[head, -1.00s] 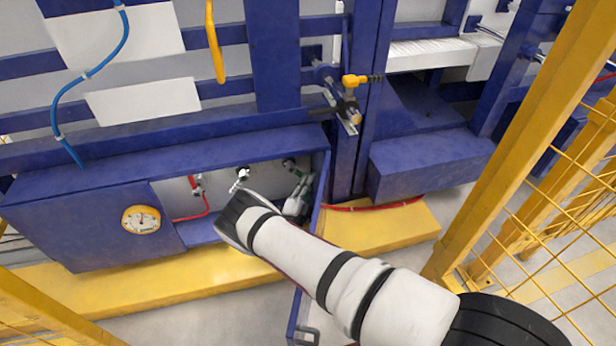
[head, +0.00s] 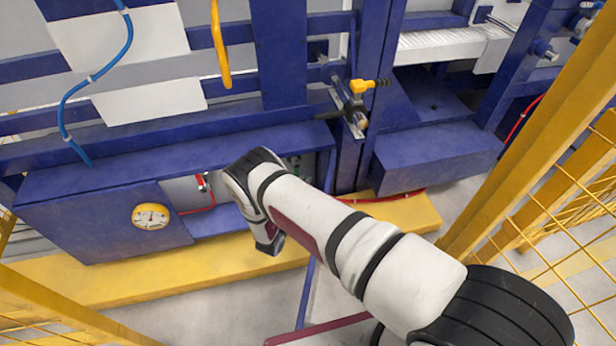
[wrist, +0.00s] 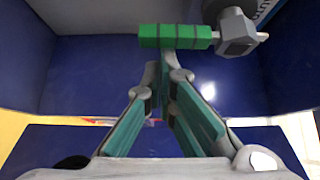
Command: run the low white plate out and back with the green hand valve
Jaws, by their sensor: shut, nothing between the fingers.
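The green hand valve (wrist: 175,36) shows in the wrist view as a ribbed green grip lying sideways, joined at its right end to a grey metal fitting. My gripper (wrist: 166,72) is shut and empty, its fingertips just below the middle of the green grip in the picture. I cannot tell whether they touch it. In the head view my arm covers the gripper; small green bits show behind the arm in the cabinet, too small to tell apart. The lower white plate (head: 150,100) is on the blue frame at upper left, below another white plate (head: 110,32).
A blue cabinet (head: 85,225) with a gauge (head: 151,216) surrounds the opening my arm reaches into. Its walls are close around the valve. Yellow mesh fencing (head: 575,185) stands at right. A yellow handle (head: 219,50) and a blue hose (head: 75,90) are on the frame.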

